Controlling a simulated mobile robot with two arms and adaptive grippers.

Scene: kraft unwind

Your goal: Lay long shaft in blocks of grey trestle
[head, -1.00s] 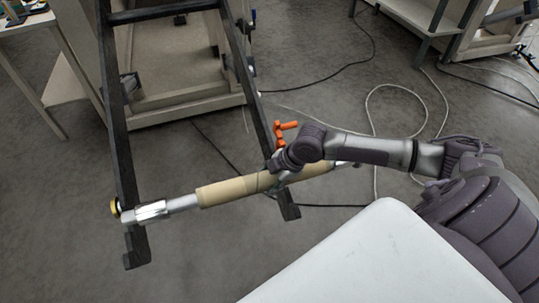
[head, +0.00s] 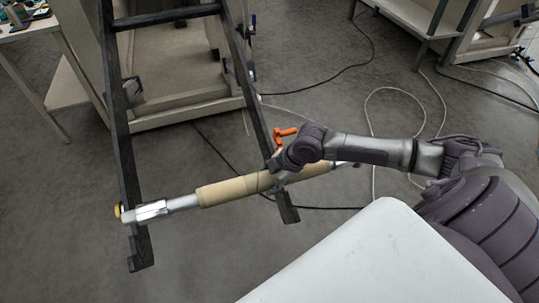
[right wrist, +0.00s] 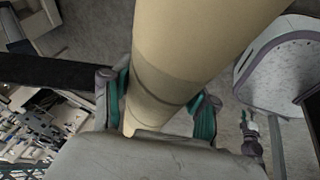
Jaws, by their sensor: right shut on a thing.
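The long shaft, a silver bar with a tan cardboard sleeve (head: 228,190), lies slanted across two dark rails in the head view. Its left end has a yellowish tip by the left rail (head: 121,150). My right gripper (head: 276,173) is shut around the sleeve near the right rail (head: 258,125). In the right wrist view the sleeve (right wrist: 190,60) runs between the gripper's two green-padded fingers (right wrist: 164,104). Whether the shaft touches the rails is unclear. I cannot identify the grey trestle or its blocks for certain. My left gripper is not in view.
An orange handle (head: 284,133) stands beside the gripper. A beige cabinet (head: 170,70) is behind the rails. Cables (head: 380,97) lie on the grey floor. Another bench (head: 405,14) stands at the upper right. A white surface (head: 370,255) fills the lower right.

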